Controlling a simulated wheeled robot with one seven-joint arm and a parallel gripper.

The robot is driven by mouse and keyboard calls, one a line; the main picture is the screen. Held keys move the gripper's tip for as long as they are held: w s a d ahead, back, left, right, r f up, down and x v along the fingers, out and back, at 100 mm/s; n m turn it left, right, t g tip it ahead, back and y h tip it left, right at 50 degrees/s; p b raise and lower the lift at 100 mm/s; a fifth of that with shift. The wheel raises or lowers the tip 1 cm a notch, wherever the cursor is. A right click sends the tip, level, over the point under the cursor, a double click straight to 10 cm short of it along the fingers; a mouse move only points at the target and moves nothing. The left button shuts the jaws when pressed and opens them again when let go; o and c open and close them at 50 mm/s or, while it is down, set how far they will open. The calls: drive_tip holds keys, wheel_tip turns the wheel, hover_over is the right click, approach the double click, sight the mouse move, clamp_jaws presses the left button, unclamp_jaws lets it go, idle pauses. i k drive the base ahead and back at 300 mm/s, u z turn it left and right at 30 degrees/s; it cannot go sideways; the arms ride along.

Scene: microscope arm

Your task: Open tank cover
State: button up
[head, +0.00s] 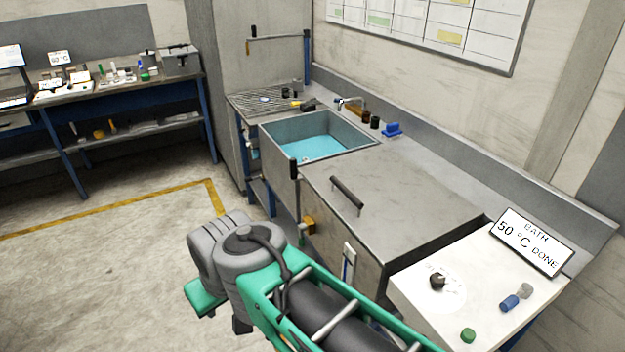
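The tank cover (400,195) is a flat grey metal lid that lies level over the tank in the middle right of the head view. A dark bar handle (347,192) sits on its left part. The tank's grey front wall (330,225) shows below the lid. The inside of the tank is hidden. My green and grey arm shows at the bottom centre, in front of the tank. I do not see my gripper's fingers.
An open basin (355,132) with blue liquid adjoins the cover's left. A white control panel (420,285) with a knob and a sign reading "BATH 50 °C DONE" (532,243) stands right. A tap (350,103) is behind the basin. Floor at left is clear.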

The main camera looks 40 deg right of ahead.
sight(393, 206)
drive_tip(key=z, duration=0.2)
drive_tip(key=i, duration=1.7)
drive_tip(key=z, duration=0.6)
